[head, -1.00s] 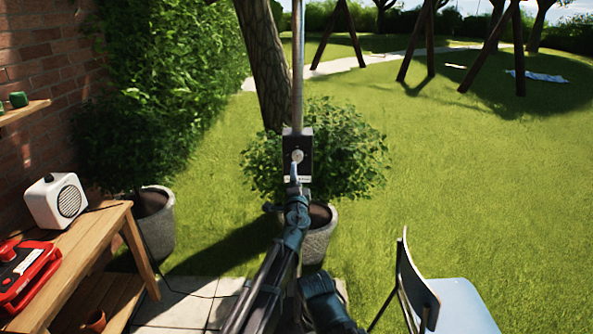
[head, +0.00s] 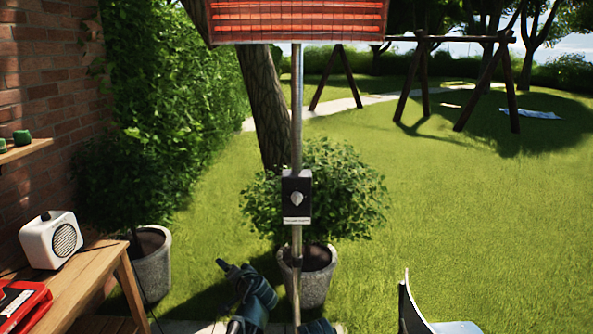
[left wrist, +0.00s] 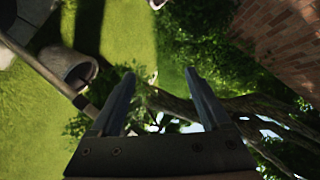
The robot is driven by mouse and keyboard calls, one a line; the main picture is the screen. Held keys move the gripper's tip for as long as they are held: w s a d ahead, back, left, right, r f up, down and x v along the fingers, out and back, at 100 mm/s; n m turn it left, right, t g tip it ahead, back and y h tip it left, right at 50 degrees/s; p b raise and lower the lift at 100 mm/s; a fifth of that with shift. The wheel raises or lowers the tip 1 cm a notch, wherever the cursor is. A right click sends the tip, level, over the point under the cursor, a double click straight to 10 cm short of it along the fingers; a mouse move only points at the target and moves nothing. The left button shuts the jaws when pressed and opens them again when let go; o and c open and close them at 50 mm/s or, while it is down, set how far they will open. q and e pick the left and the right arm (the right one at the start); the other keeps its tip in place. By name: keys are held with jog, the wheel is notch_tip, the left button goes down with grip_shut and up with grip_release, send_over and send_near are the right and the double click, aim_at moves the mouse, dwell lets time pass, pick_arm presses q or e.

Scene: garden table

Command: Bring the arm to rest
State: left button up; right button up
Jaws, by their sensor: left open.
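My left gripper (head: 227,266) is low in the head view, left of the heater's pole and apart from it. In the left wrist view its two fingers (left wrist: 159,80) stand apart with nothing between them. The patio heater's control box (head: 297,197) is on the pole and has a pale knob (head: 297,198) on its front. The heater's head (head: 297,20) glows orange-red at the top. My right gripper is not in view.
A wooden table (head: 95,287) at the left holds a white radio (head: 50,240) and a red object (head: 22,304). Potted bushes stand behind the pole (head: 296,120) and by the wall. A chair (head: 412,305) is at lower right. Open lawn (head: 460,200) lies beyond.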

pick_arm(q)
jog(key=s+f+n+g+h, duration=0.25)
jog(key=s+f+g, duration=0.35)
jog(key=s, duration=0.4)
jog(key=s+f+n+g+h, duration=0.2)
jog(key=s+f+g+h, duration=0.1)
jog(key=s+f, duration=0.5)
jog(key=s+d+m+g, duration=0.3)
jog(key=s+d, duration=0.8)
jog(key=d, duration=0.2)
jog(key=shift+s+m+h, duration=0.15)
jog(key=shift+m+h, duration=0.2)
jog(key=shift+d+r, duration=0.1)
